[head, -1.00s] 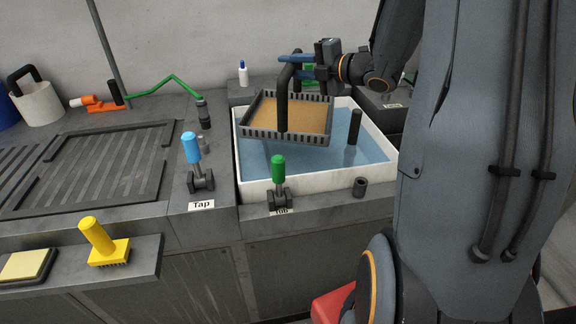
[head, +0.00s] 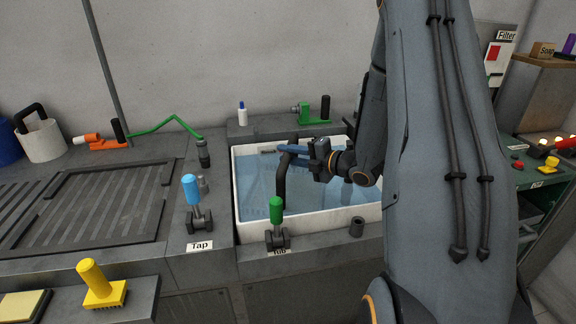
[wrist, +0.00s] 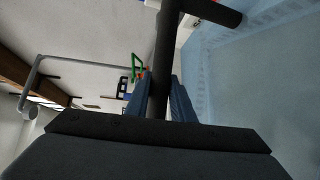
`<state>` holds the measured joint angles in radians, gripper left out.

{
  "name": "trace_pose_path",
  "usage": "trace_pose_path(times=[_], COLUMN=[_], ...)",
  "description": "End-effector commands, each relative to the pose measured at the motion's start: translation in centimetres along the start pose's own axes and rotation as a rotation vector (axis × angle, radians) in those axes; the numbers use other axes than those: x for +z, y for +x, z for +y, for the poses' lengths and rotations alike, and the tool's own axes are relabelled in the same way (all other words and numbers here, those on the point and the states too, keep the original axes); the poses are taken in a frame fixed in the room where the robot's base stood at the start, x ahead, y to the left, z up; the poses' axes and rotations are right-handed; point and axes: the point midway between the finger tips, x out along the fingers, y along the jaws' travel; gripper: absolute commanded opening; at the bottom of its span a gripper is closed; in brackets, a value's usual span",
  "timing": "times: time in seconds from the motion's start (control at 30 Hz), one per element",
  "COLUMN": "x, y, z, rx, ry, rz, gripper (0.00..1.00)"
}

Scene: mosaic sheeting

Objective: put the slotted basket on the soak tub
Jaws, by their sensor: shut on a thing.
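The soak tub (head: 320,225) is a white rectangular basin filled with blue water, set in the grey counter. The slotted basket's dark handle (head: 281,185) stands up out of the water in the tub's left half. The basket's tray is under the water, with only faint slot marks showing; its tan contents are not visible. My gripper (head: 296,151) is shut on the handle's upper part, just above the water. The wrist view shows the blue fingers on both sides of the dark handle (wrist: 162,50). Whether the basket touches the tub's bottom cannot be told.
A green-handled lever (head: 276,212) stands at the tub's front edge, with a blue-handled tap lever (head: 192,190) to its left. A white bottle (head: 242,114) and a green device (head: 316,109) stand behind the tub. A ribbed drainboard (head: 95,215) lies at left.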

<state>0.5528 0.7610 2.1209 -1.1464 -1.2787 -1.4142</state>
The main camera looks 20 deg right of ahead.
Motion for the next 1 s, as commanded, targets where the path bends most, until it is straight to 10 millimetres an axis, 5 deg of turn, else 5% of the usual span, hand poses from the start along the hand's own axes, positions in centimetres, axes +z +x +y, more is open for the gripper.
trace_pose_path(times=[0.43, 0.87, 0.9, 1.0], x=[-0.3, -0.3, -0.4, -0.4], y=[0.7, 0.8, 0.8, 0.8], z=[-3.9, -4.4, -4.5, -4.5], rx=[0.002, 0.003, 0.001, 0.000], ry=[-0.001, -0.002, -0.001, -0.001], rz=[0.000, 0.000, 0.000, 0.000], gripper=[0.00, 0.00, 0.25, 0.40])
